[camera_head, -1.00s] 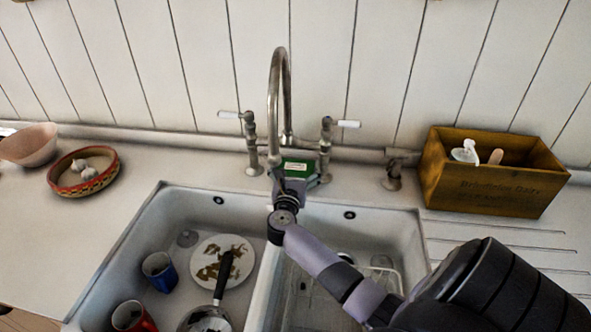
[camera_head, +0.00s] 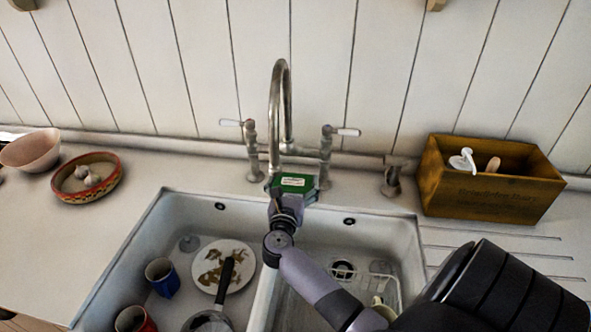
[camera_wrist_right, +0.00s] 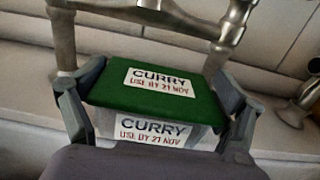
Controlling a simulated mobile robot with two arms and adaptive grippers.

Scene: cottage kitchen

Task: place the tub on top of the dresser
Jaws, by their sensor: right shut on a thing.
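The tub (camera_head: 292,184) has a green lid and a white label, and my right gripper holds it in front of the tap, over the sink's back edge. In the right wrist view the tub (camera_wrist_right: 160,95) has translucent sides, and its labels read "CURRY, USE BY 21 NOV". My right gripper (camera_head: 287,196) is shut on it; in the wrist view the fingers of the right gripper (camera_wrist_right: 158,112) press on its two sides. My left gripper is not in view. The dresser is not in view.
The tap (camera_head: 281,120) stands right behind the tub. The double sink (camera_head: 130,250) holds a plate (camera_head: 224,266), a pan (camera_head: 210,320) and mugs. A wooden box (camera_head: 488,190) stands at right. Bowls stand at left.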

